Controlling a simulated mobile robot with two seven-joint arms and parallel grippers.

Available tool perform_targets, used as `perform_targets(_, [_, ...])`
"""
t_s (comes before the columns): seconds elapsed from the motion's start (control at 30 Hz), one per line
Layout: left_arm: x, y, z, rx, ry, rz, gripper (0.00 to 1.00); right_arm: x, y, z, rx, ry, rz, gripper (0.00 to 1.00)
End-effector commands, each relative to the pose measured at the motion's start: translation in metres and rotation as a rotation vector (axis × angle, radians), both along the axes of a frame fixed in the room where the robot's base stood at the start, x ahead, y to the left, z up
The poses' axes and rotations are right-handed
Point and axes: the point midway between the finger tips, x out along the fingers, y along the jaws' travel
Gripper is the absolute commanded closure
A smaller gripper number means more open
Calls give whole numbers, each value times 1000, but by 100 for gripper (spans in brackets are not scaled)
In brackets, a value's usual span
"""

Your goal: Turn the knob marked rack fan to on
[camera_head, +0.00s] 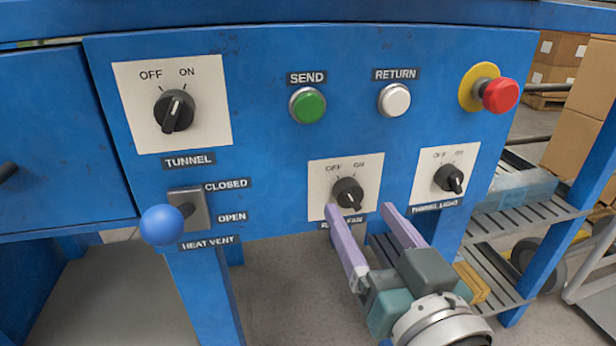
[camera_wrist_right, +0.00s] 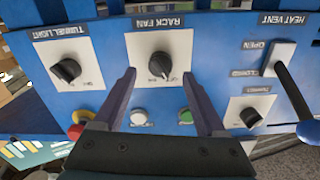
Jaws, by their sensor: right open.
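The rack fan knob (camera_head: 348,193) is black on a white plate (camera_head: 318,178) low on the blue panel. Its bar slants from upper left to lower right, and its upper end appears to lean toward OFF. It also shows in the right wrist view (camera_wrist_right: 160,66), upside down, with its RACK FAN label readable. My right gripper (camera_head: 360,209) is open, its two fingers pointing at the knob from below, one tip to each side. In the right wrist view the knob lies between the fingertips (camera_wrist_right: 159,74), apparently untouched. The left finger partly hides the label in the head view. My left gripper is not in view.
The tunnel light knob (camera_head: 448,178) is close right of my gripper. The tunnel knob (camera_head: 174,110), green SEND button (camera_head: 307,105), white RETURN button (camera_head: 394,99) and red stop button (camera_head: 499,95) share the panel. The heat vent lever's blue ball (camera_head: 162,225) sticks out at left.

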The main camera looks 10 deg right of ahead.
Motion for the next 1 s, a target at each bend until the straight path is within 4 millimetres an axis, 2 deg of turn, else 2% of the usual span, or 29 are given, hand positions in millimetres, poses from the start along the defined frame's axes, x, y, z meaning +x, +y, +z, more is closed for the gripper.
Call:
perform_targets(0.1, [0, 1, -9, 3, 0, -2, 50, 19, 0, -2, 1, -2, -1, 26])
perform_targets(0.2, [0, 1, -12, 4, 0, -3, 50, 28, 1, -1, 1, -1, 0, 26])
perform_targets(0.53, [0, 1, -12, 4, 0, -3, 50, 32, 1, 0, 1, 1, 0, 26])
perform_targets(1.0, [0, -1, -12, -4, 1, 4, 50, 32, 1, 0, 1, 1, 0, 78])
